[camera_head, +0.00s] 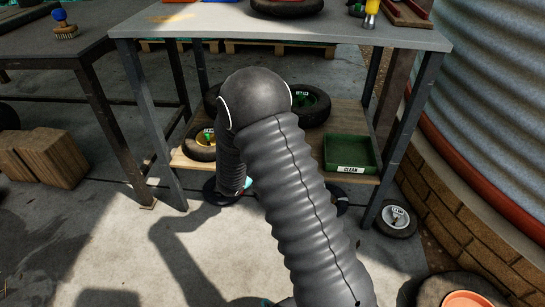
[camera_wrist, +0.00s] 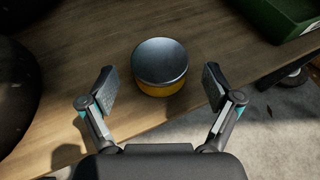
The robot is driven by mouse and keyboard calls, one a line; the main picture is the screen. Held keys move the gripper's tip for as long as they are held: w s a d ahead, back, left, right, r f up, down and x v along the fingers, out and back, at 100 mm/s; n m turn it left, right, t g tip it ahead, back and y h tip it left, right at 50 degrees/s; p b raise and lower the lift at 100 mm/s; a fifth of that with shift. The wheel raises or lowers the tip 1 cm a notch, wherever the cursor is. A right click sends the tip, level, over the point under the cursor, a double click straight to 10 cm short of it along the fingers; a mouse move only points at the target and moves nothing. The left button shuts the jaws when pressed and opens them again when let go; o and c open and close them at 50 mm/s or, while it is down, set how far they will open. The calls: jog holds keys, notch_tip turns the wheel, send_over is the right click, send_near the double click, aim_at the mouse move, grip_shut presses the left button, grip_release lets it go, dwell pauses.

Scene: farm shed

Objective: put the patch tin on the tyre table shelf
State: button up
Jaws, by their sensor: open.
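A round tin with a dark grey lid and a yellow-orange side, which looks like the patch tin (camera_wrist: 160,64), stands upright on the wooden lower shelf (camera_wrist: 70,118) in the wrist view. My gripper (camera_wrist: 158,82) is open, with one finger on each side of the tin's near part. A gap shows on both sides, and nothing is held. In the head view the table (camera_head: 230,24) with a grey top carries this shelf (camera_head: 327,112) underneath. My arm covers the middle of the shelf there and hides the tin.
A green tray labelled CLEAN (camera_head: 351,170) stands right on the shelf; its corner shows in the wrist view (camera_wrist: 270,20). Tyres sit behind (camera_head: 318,104) and left (camera_head: 197,153). A small wheel (camera_head: 396,218) is on the floor near the right leg. A brush (camera_head: 64,26) lies on the left table.

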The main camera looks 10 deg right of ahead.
jog(key=v, duration=0.8)
jog(key=s+d+r+m+g, duration=0.7)
jog(key=s+d+r+m, duration=0.5)
jog(key=s+r+m, duration=0.25)
jog(key=s+a+r+m+t+y, duration=0.1)
jog(key=s+a+r+m+y, duration=0.1)
jog(key=s+r+m+y, duration=0.2)
jog(key=s+a+r+m+t+y, duration=0.1)
jog(key=s+a+r+m+y, duration=0.2)
jog(key=s+m, duration=0.6)
jog(key=shift+s+r+y+p, duration=0.35)
jog(key=shift+s+r+y, duration=0.55)
jog(key=shift+s, duration=1.4)
